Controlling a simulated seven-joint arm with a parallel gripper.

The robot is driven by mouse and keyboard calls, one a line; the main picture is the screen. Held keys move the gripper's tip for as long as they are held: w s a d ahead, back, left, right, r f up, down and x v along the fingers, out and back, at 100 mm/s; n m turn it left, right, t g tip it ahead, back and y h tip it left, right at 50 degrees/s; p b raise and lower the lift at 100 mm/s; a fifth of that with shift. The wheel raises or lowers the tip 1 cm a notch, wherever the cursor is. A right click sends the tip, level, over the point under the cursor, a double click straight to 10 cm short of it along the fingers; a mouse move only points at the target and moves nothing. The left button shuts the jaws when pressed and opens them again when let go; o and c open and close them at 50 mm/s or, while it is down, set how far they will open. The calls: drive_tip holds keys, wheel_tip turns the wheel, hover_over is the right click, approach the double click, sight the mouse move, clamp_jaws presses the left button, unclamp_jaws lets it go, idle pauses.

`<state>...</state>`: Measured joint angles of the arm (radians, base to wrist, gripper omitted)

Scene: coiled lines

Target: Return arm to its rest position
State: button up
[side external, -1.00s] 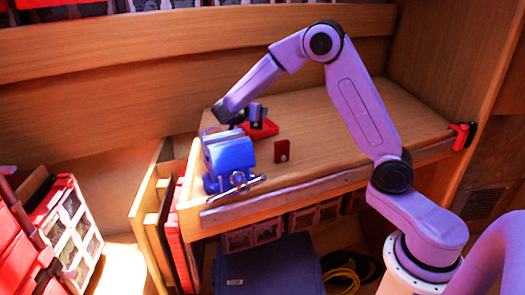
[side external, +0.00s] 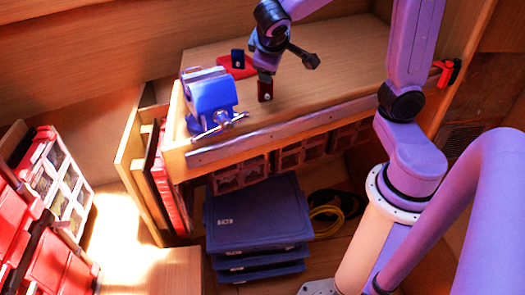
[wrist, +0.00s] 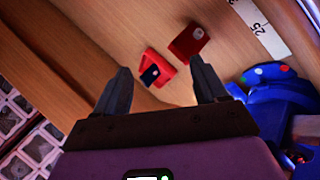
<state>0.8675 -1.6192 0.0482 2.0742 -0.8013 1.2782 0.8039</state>
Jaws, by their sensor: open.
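My gripper (side external: 288,67) is open and empty above the wooden workbench (side external: 340,70). In the side view it hangs right of the blue vise (side external: 209,95), with one finger just above or in front of the upright red block (side external: 265,92). I cannot tell the exact gap. In the wrist view my open gripper (wrist: 161,68) has nothing between its fingers. Beyond them, a dark blue block (wrist: 149,75) is at a red tray or holder (wrist: 166,68), near the red block (wrist: 188,40). The blue vise (wrist: 280,92) shows at right.
Blue stacked cases (side external: 258,215) and a coiled yellow line (side external: 325,217) lie below the bench. Red organizer cases (side external: 50,235) stand at left. A red and black clamp (side external: 445,72) sits at the bench's right end. The bench right of the vise is mostly clear.

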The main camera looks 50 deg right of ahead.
drive_tip(key=s+a+f+n+g+y, duration=0.1)
drive_tip(key=s+a+f+n+y, duration=0.1)
drive_tip(key=s, duration=0.5)
drive_tip(key=s+a+f+n+g+y, duration=0.2)
drive_tip(key=s+a+f+n+y, duration=0.1)
drive_tip(key=s, duration=0.4)
drive_tip(key=s+a+f+n+g+y, duration=0.1)
drive_tip(key=s+a+f+n+y, duration=0.1)
drive_tip(key=s+n, duration=0.2)
drive_tip(key=s, duration=0.2)
drive_tip(key=shift+s+a+f+g+y, duration=0.25)
drive_tip(key=shift+s+f+g+y, duration=0.05)
drive_tip(key=shift+s+f+g, duration=0.1)
